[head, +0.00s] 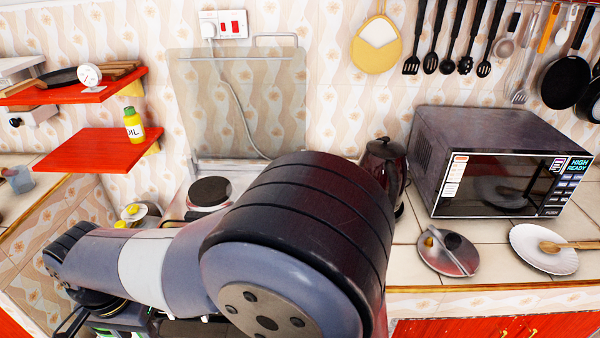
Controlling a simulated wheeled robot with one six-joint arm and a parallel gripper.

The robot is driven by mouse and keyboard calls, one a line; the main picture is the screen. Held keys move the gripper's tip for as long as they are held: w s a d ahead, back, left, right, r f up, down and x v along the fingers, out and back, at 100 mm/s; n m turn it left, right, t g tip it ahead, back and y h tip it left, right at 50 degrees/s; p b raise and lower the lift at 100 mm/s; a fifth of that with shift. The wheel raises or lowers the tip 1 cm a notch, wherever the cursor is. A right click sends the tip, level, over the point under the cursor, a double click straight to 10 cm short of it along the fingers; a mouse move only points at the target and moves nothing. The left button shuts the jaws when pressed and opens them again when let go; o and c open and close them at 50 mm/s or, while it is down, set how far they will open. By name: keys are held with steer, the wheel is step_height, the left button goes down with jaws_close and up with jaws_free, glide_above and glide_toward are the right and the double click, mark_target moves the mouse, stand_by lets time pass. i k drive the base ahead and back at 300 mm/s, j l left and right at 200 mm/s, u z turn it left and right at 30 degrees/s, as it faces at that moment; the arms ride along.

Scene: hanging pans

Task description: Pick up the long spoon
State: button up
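I cannot tell which spoon is the long one. Several long black utensils hang on the back wall, among them one with a rounded, spoon-like head (448,42). A wooden spoon (568,245) lies across a white plate (526,243) on the right counter, its handle reaching to the picture's right edge. A grey metal utensil (447,248) lies on a brownish plate (466,268) left of it. My arm fills the lower middle and bends away to the left. I cannot make out my gripper, and nothing shows held.
A microwave (500,165) stands on the right counter, with a dark kettle (384,165) to its left. Pans (563,80) hang at upper right. Red shelves (100,150) jut from the left wall, one holding an oil bottle (133,125). A hotplate (209,191) lies behind my arm.

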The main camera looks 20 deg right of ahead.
mark_target(548, 246)
steer(key=k+z, duration=0.2)
steer(key=z, duration=0.2)
steer(key=k+l+z, duration=0.1)
steer(key=k+z, duration=0.15)
steer(key=z, duration=0.65)
steer(key=l+z, duration=0.1)
steer(key=z, duration=0.35)
steer(key=i+z, duration=0.1)
steer(key=z, duration=0.8)
steer(key=i+l+z, duration=0.1)
steer(key=i, duration=0.7)
steer(key=i+l+z, duration=0.1)
steer(key=i, duration=0.75)
steer(key=l, duration=0.1)
